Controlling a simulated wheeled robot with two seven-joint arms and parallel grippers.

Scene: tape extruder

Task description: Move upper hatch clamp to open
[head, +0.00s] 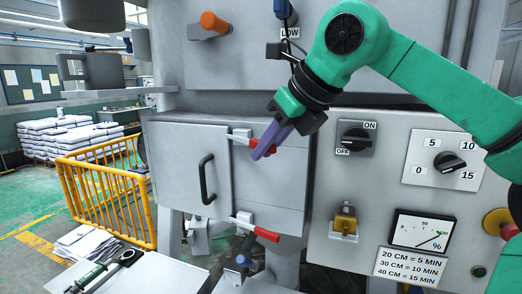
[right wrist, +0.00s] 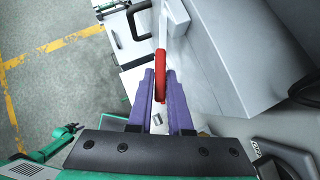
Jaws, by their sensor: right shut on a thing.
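The upper hatch clamp (head: 240,138) is on the upper right edge of the grey hatch door (head: 190,165). Its red handle (right wrist: 161,78) shows between my purple fingers in the right wrist view. My right gripper (head: 262,152) is shut on this red handle, and its fingers hide part of it in the head view. The lower hatch clamp (head: 264,234) has a red handle pointing right, apart from the gripper. The hatch door looks closed and has a black handle (head: 206,180).
To the right is a control panel with an ON/OFF switch (head: 355,138), a dial (head: 449,162) and a percent gauge (head: 421,233). An orange-tipped lever (head: 212,22) is above the hatch. A yellow railing (head: 107,197) stands at left. A table (head: 172,278) is at lower left.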

